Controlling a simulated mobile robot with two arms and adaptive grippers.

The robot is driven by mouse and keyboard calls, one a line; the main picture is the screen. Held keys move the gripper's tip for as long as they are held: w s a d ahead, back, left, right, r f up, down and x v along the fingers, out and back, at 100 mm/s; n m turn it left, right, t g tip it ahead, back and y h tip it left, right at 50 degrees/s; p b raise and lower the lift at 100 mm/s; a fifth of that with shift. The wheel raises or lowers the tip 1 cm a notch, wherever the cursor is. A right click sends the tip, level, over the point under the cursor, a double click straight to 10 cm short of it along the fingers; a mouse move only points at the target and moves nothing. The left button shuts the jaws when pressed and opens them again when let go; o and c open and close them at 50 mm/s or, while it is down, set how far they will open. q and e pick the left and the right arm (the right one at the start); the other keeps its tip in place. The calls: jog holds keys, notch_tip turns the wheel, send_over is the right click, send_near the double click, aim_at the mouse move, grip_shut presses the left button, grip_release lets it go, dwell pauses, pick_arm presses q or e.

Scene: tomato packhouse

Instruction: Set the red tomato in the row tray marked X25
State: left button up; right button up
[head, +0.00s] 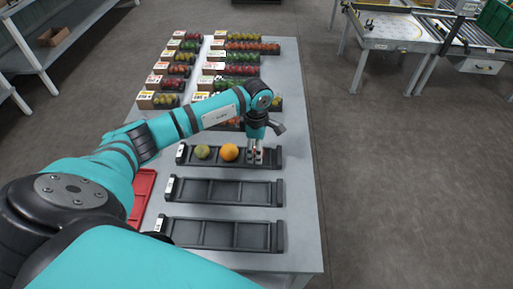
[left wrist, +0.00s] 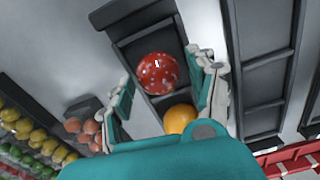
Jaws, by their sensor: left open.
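The red tomato (left wrist: 158,73) sits in a compartment of a black row tray (left wrist: 130,18), beside an orange tomato (left wrist: 180,119), in the left wrist view. In the head view it is mostly hidden behind my left gripper (head: 256,155), at the right end of that tray (head: 215,163). My left gripper is open, with a finger on either side of the red tomato in the left wrist view (left wrist: 162,85); whether they touch it I cannot tell. A green tomato (head: 202,151) and the orange tomato (head: 229,152) share the tray. The tray labels are too small to read. My right gripper is out of view.
Two empty black row trays (head: 225,203) (head: 222,247) lie nearer on the grey table (head: 300,190). A red tray (head: 141,195) is at its left edge, partly behind my arm. Several filled trays with cartons (head: 238,70) stand at the far end.

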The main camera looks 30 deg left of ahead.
pick_arm(q)
jog(key=shift+r, duration=0.1)
dwell(0.3)
jog(key=shift+r+p, duration=1)
jog(key=shift+r, duration=0.65)
jog(key=o, duration=0.6)
jog(key=shift+c, duration=0.2)
jog(key=c, duration=0.3)
jog(key=shift+r, duration=0.1)
